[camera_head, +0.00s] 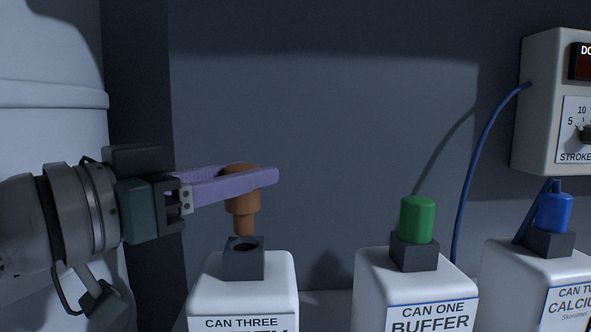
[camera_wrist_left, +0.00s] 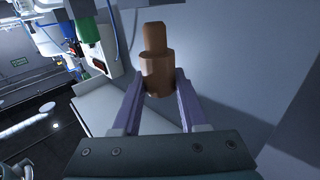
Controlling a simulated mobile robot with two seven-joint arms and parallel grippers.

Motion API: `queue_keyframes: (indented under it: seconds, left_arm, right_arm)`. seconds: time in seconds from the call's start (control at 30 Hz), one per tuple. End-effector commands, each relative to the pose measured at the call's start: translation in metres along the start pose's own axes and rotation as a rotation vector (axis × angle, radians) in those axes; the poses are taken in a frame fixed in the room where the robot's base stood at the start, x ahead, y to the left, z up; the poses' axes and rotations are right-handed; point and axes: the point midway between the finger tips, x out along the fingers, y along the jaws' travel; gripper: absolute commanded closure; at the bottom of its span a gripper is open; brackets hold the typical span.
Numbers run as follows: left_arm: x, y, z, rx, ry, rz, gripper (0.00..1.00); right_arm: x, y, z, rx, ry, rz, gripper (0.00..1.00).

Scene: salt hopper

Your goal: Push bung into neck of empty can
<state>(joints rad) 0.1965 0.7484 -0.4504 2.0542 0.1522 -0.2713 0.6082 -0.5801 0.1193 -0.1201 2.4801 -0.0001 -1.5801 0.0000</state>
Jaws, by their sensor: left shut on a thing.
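My left gripper (camera_head: 258,177) is shut on an orange-brown bung (camera_head: 243,203), with its purple fingers on either side of the wide upper part. The bung's narrower plug points down, just above the open dark square neck (camera_head: 244,259) of can three (camera_head: 240,288). A small gap shows between plug and neck. Can three is white, and its label is partly cut off by the frame's lower edge. In the left wrist view, the bung (camera_wrist_left: 156,70) sits between the fingertips. My right gripper is not in view.
Can one, labelled buffer (camera_head: 417,287), stands to the right with a green stopper (camera_head: 417,219) in its neck. Can two (camera_head: 535,270) has a blue top (camera_head: 553,212) with a blue hose nearby. A dosing box (camera_head: 549,100) hangs at the upper right.

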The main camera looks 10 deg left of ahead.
Motion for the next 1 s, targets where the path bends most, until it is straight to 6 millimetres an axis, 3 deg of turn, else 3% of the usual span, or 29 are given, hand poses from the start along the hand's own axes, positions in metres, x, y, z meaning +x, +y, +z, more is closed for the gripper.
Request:
queue_keyframes:
  seconds: [1.0]
  left_arm:
    - [0.000,0.000,0.014,0.001,0.000,0.000,1.00]
  right_arm:
    - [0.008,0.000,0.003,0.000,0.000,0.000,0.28]
